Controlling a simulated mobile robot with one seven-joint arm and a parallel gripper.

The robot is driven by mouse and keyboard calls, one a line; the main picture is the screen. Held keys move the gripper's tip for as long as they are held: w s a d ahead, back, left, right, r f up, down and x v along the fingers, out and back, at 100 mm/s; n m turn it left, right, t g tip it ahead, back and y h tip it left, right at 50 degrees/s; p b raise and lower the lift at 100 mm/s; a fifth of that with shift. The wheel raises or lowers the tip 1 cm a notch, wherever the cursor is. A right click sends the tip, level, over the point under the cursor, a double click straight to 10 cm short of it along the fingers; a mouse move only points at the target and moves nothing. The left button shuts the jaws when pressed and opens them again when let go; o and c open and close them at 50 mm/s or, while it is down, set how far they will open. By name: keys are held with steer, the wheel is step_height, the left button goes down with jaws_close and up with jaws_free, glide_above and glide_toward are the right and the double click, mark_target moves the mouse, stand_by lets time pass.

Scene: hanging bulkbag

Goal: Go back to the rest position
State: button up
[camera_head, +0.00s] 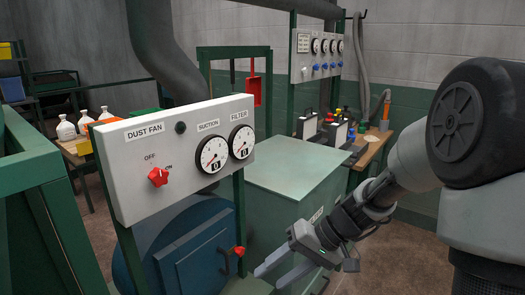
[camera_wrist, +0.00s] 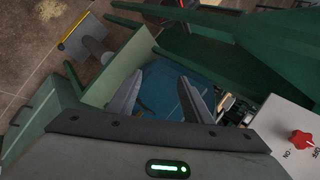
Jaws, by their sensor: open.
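My gripper (camera_head: 282,268) is at the lower middle of the head view, in front of the green cabinet, with its fingers apart and nothing between them. In the wrist view my gripper (camera_wrist: 158,98) shows two grey fingers spread over a blue surface. The dust fan panel (camera_head: 118,185) stands to the left of my gripper. Its red knob (camera_head: 158,177) points toward ON. The knob also shows at the right edge of the wrist view (camera_wrist: 302,139).
A green cabinet (camera_head: 290,172) stands behind my gripper. Green frame posts (camera_head: 40,200) stand at far left. A wooden table (camera_head: 375,150) holds small items at the back right. Brown floor (camera_head: 405,260) is clear at lower right.

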steer(key=s+d+r+t+h, duration=0.5)
steer(key=s+d+r+h, duration=0.4)
steer(key=s+r, duration=0.6)
step_height(320, 180, up, 17)
steer(key=d+m+p, duration=0.1)
steer(key=p, duration=1.6)
steer(key=shift+s+d+f+y+p, duration=0.2)
steer(key=shift+y+p, duration=0.1)
steer(key=shift+p, duration=0.1)
